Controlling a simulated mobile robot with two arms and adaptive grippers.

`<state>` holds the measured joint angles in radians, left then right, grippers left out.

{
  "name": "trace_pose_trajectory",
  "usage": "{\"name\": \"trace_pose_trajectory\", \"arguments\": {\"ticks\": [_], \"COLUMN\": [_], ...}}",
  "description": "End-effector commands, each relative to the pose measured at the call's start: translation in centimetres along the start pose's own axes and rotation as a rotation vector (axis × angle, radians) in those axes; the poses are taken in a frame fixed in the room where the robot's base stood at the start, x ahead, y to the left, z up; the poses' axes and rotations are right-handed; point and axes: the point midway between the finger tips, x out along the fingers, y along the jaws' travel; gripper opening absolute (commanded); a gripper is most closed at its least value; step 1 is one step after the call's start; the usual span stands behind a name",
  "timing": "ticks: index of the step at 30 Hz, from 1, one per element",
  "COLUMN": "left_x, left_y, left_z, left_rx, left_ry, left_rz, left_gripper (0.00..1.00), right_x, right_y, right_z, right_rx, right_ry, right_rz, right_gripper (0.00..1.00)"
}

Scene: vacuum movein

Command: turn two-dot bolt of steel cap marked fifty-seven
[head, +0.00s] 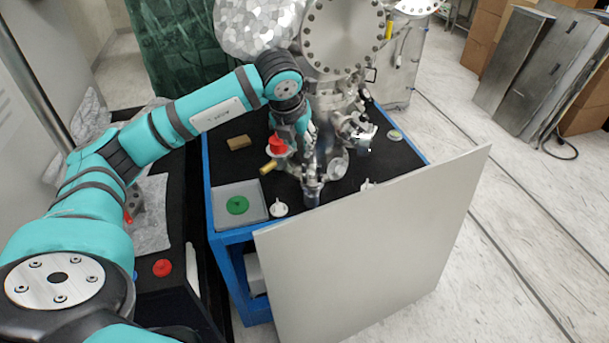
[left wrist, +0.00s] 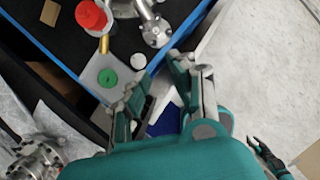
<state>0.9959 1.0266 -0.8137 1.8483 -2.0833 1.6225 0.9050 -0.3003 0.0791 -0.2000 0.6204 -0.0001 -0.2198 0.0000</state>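Steel vacuum fittings (head: 312,180) stand on the black top of a blue cart. In the left wrist view a round steel cap with bolts (left wrist: 156,32) ends one fitting near the cart's edge. I cannot read any number or dots on it, so I cannot tell which cap is marked fifty-seven. My left gripper (left wrist: 157,86) has its two fingers apart with nothing between them; the cap lies beyond them, apart from them. In the head view the left gripper (head: 300,128) hangs beside the fittings, partly hidden. A dark fingered shape at the left wrist view's lower right looks like my right gripper (left wrist: 268,157).
A red knob (head: 277,146) with a brass stem stands by the fittings. A grey tray (head: 222,195) holds a green disc (head: 237,205), with a white knob (head: 279,209) beside it. A large pale panel (head: 370,255) stands at the cart's front. Open floor lies right.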

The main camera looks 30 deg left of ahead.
Motion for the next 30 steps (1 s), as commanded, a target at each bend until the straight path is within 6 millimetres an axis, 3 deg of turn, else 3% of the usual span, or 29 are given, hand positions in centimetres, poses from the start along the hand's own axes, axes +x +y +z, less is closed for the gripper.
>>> {"name": "trace_pose_trajectory", "arguments": {"ticks": [4, 8, 24, 30], "left_x": [0.5, 2.3, 13.8, 16.4], "left_y": [1.0, 1.0, 1.4, 1.4], "left_z": [0.2, 0.1, 0.2, 0.3], "left_rx": [-0.009, -0.008, -0.008, -0.008], "left_ry": [-0.004, 0.000, -0.002, -0.004], "left_rz": [0.044, 0.043, 0.040, 0.038], "left_gripper": [0.24, 0.24, 0.24, 0.24], "right_x": [-0.2, -0.9, -3.9, -4.3], "right_y": [0.0, 0.0, 0.1, 0.1], "right_z": [0.0, -0.1, -0.3, -0.4], "right_rx": [0.000, 0.000, 0.000, 0.000], "right_ry": [0.000, 0.000, -0.001, -0.001], "right_rz": [0.000, 0.000, 0.000, 0.000], "right_gripper": [0.37, 0.37, 0.37, 0.37]}}
